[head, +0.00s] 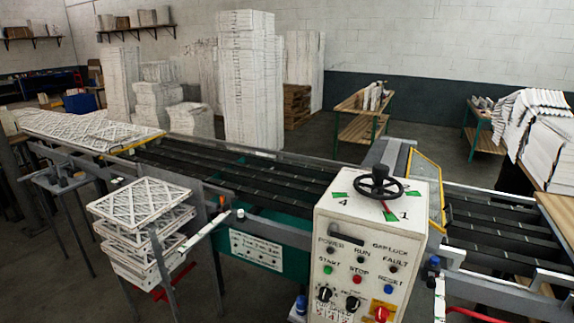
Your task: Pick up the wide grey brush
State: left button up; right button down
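I cannot make out a wide grey brush anywhere in the head view. Neither of my grippers shows in this view. The nearest large thing is a machine with a cream control box (345,240) that carries buttons, knobs and a black handwheel (379,184) on top. Dark conveyor belts (240,175) run behind it. Small items along the machine's front rail are too small to identify surely.
A stack of white lattice-faced filters (142,215) stands at the front left. More filters (85,130) lie on the far left of the line. A wooden table (355,127) stands behind. White stacked sheets (540,130) are at the right. Open floor (425,140) shows behind the machine.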

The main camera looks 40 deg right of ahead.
aim_at(52, 170)
jog(key=z, duration=1.6)
jog(key=u, duration=1.6)
jog(key=i+u, duration=0.4)
jog(key=i, duration=4.3)
jog(key=i+z, duration=0.15)
jog(key=i, duration=0.45)
jog(key=i+j+z, duration=0.15)
jog(key=i, duration=0.5)
jog(key=i+j+z, duration=0.15)
jog(key=i, duration=0.45)
